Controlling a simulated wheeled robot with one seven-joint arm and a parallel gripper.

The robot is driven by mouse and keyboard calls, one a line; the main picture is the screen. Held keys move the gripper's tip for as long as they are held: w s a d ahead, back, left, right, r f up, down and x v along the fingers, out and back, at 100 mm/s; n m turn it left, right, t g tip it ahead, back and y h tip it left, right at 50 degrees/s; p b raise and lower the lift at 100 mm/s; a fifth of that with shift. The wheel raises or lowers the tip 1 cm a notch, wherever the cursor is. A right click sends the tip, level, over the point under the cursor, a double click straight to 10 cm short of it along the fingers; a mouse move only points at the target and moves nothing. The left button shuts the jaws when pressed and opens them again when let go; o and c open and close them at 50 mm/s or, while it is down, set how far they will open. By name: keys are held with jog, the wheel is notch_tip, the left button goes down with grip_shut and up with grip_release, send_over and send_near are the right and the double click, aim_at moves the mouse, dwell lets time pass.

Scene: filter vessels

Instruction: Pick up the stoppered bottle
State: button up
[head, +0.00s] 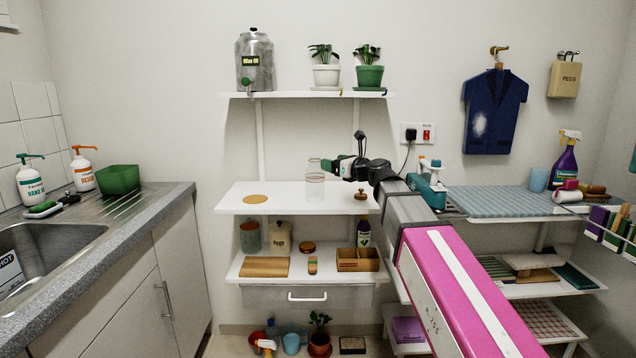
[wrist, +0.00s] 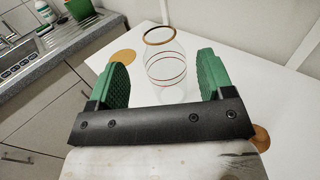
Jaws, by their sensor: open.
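A clear glass bottle (head: 315,187) with thin red bands stands upright on the white upper worktop. In the wrist view the bottle (wrist: 164,72) has a tan ring at its mouth; I cannot make out a separate stopper in it. My gripper (head: 342,167) is just right of the bottle's upper part in the head view. In the wrist view its two green fingers (wrist: 165,76) are apart, with the bottle showing in the gap between them. Nothing is gripped. I cannot tell whether the fingertips have reached around the glass.
A round cork mat (head: 255,199) lies left of the bottle. A brown wooden knobbed piece (head: 361,194) sits to its right, below my gripper. Above is a shelf (head: 300,95) with a metal urn (head: 254,62) and two potted plants. The worktop's front strip is clear.

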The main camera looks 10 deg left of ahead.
aim_at(319, 160)
jog(key=x, duration=0.9)
jog(key=shift+a+f, duration=0.1)
jog(key=shift+f, duration=0.05)
grip_shut()
